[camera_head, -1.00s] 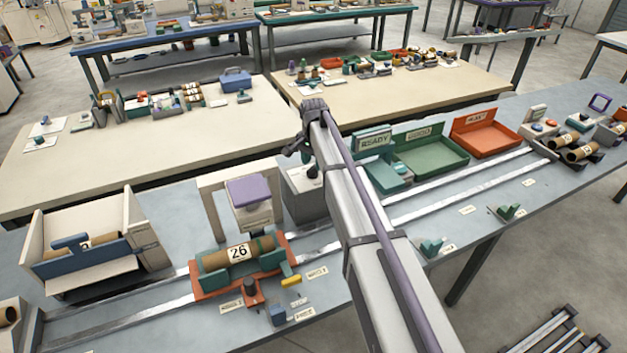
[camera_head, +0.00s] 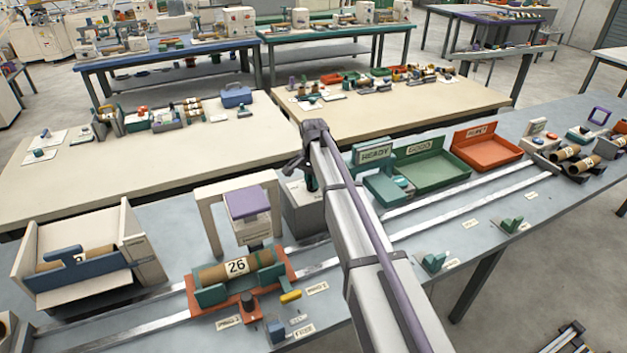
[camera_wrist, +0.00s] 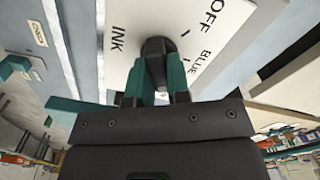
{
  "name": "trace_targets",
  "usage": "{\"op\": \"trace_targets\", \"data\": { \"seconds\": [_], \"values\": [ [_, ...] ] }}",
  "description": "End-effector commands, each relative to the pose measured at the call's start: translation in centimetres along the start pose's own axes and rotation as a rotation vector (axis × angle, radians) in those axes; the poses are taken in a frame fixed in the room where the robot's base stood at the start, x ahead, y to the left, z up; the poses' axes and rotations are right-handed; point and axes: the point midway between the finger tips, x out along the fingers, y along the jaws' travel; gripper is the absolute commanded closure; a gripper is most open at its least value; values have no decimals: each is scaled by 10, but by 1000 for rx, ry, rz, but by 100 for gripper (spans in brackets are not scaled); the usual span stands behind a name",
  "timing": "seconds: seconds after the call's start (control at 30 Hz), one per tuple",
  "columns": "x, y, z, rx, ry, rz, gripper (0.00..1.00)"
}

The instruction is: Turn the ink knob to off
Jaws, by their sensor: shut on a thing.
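The ink knob (camera_wrist: 159,47) is dark grey and sits on a white panel (camera_wrist: 95,15) in the wrist view. The panel carries the words INK, OFF and BLUE with short tick marks. My gripper (camera_wrist: 157,72) has teal fingers, one on each side of the knob, shut on it. Part of the knob is hidden by the fingers, and I cannot tell which mark it points to. In the head view my gripper (camera_head: 311,182) is at the top of a grey box (camera_head: 303,214) behind the rails; the arm hides the box's right part and the knob.
An orange carriage (camera_head: 205,305) holds a cardboard tube labelled 26 (camera_head: 237,267) left of the box, beside a white arch with a purple-topped block (camera_head: 247,203). A green GOOD tray (camera_head: 435,172) and an orange tray (camera_head: 490,150) stand to the right.

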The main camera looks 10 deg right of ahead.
Motion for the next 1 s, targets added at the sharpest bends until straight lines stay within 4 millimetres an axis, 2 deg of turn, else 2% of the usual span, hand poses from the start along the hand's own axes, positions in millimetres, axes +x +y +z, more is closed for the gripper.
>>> {"op": "trace_targets", "data": {
  "seconds": [0.27, 0.47, 1.0],
  "values": [
    [0, 0, 0, -44, 0, 0, 100],
    [0, -1, 0, -149, 0, 0, 100],
    [0, -3, 1, -636, 0, 0, 100]
  ]
}}
